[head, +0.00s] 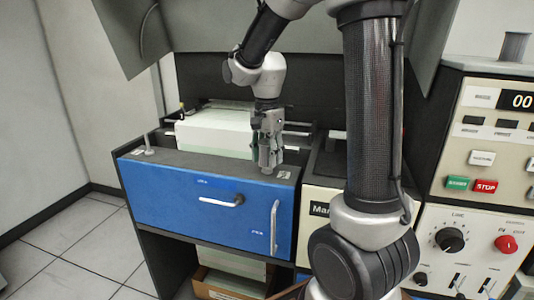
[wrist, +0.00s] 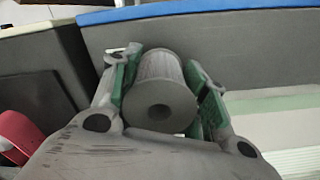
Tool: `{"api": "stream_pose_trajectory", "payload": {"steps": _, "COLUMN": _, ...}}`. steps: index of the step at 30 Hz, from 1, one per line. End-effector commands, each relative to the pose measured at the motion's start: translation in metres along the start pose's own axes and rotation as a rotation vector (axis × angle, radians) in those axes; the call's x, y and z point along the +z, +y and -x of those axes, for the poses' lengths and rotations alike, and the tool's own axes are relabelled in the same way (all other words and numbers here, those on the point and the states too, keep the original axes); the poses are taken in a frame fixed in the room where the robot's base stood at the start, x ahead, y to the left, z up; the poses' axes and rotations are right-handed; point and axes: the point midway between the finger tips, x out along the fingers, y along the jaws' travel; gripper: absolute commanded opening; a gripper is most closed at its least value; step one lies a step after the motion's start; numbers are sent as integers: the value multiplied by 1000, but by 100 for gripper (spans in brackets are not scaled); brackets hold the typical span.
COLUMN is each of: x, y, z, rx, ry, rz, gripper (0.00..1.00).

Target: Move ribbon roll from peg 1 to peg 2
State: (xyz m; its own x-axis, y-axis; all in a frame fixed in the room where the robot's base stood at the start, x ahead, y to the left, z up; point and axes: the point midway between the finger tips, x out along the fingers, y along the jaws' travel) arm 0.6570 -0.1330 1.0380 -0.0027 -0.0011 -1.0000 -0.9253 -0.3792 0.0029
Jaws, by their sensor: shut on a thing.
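My gripper (head: 267,160) points down over the right end of the dark ledge above the blue front panel in the head view. In the wrist view my gripper (wrist: 163,68) is shut on the ribbon roll (wrist: 160,72), a dark grey cylinder with a small hole in its near end. The green-padded fingers lie on either side of it. A bare pale peg (head: 148,146) stands on the left of the ledge. Another peg under the roll is not visible, and I cannot tell whether the roll sits on one.
The blue panel (head: 165,197) has two metal handles. A pale green-white paper stack (head: 215,130) stands behind the ledge, close to my gripper. A control console (head: 480,150) with knobs and buttons is at the right. The ledge between the left peg and my gripper is clear.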

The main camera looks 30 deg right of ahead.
Motion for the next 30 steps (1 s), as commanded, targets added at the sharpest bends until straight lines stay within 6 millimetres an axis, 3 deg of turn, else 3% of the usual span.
{"api": "stream_pose_trajectory", "payload": {"steps": 30, "x": 0, "y": 0, "z": -12, "rx": 1, "ry": 0, "rz": 0, "gripper": 17}}
